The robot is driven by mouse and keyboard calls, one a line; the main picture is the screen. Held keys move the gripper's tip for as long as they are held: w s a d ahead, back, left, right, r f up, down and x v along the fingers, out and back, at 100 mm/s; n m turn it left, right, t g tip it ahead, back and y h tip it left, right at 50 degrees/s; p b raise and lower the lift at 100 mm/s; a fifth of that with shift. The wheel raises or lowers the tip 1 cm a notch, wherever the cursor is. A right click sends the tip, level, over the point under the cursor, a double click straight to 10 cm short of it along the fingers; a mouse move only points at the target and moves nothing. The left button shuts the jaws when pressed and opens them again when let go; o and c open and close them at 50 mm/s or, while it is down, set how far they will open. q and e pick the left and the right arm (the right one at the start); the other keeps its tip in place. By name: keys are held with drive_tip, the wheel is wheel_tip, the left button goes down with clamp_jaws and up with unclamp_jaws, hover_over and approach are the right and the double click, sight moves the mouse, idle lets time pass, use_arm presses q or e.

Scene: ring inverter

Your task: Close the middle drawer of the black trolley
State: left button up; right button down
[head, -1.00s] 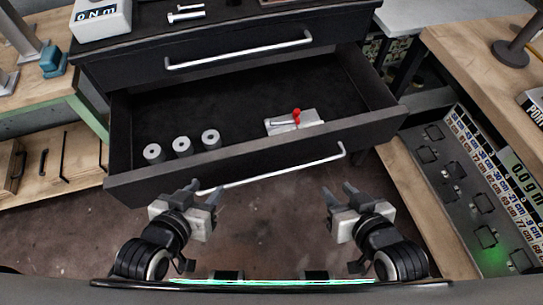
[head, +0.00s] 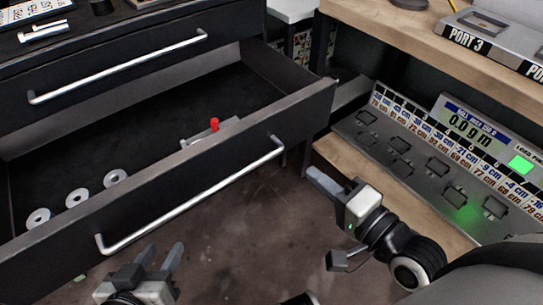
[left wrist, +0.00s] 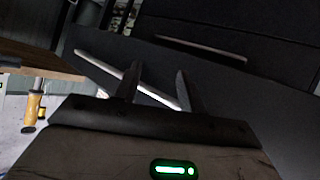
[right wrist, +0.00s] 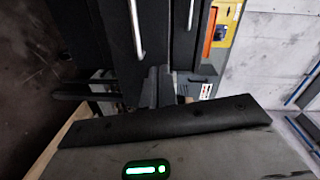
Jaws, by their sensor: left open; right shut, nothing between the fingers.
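The middle drawer (head: 215,165) of the black trolley (head: 120,60) stands pulled out in the head view, its silver bar handle (head: 200,195) along the front. Inside it lie several metal rings or cylinders (head: 78,197) and a grey block with a red knob (head: 214,125). My left gripper (head: 160,257) is open, below and in front of the drawer front, apart from the handle. The left wrist view also shows its fingers (left wrist: 158,85) with a silver bar beyond them. My right gripper (head: 322,185) is shut and empty, right of the handle's right end.
The drawer above, with its own handle (head: 120,68), is closed. A wooden workbench (head: 395,25) and a sloping panel with a display (head: 440,160) stand on the right. Bare floor (head: 250,240) lies between my grippers.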

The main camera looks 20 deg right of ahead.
drive_tip(key=m+b, duration=0.1)
drive_tip(key=m+t+b, duration=0.1)
drive_tip(key=b, duration=0.1)
approach(263, 123)
drive_tip(key=x, duration=0.5)
drive_tip(key=shift+w+f, duration=0.1)
drive_tip(key=shift+w, duration=0.1)
drive_tip(key=shift+w+a+b, duration=0.2)
drive_tip(key=shift+w+b, duration=0.1)
drive_tip(key=shift+w, duration=0.4)
use_arm(q)
drive_tip(key=shift+w+d+t+h, duration=0.4)
drive_tip(key=shift+d+t+h, duration=0.2)
drive_tip(key=shift+d+t, duration=0.1)
drive_tip(key=shift+s, duration=0.15)
drive_tip(key=shift+a, duration=0.1)
use_arm(e)
drive_tip(key=shift+w, duration=0.1)
